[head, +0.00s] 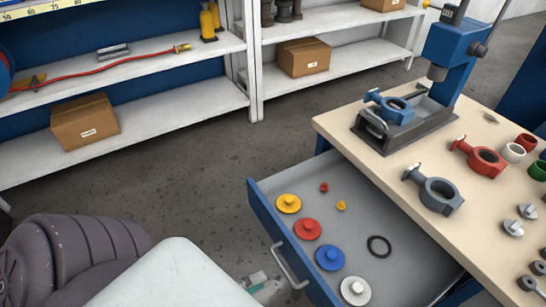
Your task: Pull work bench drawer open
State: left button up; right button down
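The work bench drawer (259,202) is pulled out from under the bench top, and its grey interior is exposed. Its blue front carries a silver bar handle (289,266). A small part of my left gripper (258,281) shows at the bottom, left of the handle and apart from it in the picture. My arm hides most of this gripper, so its fingers cannot be made out. My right gripper is out of view. In the drawer lie yellow (288,203), red (307,229), blue (330,257) and white (355,290) discs, a black ring (379,246) and two small knobs.
The bench top (350,128) holds a blue press (452,50), grey (435,192) and red (481,157) valve bodies and several small parts. White shelves (190,108) with cardboard boxes (84,122) stand behind. The floor between shelves and drawer is clear.

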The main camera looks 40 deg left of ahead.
pick_arm(q)
jog(key=shift+v, duration=1.7)
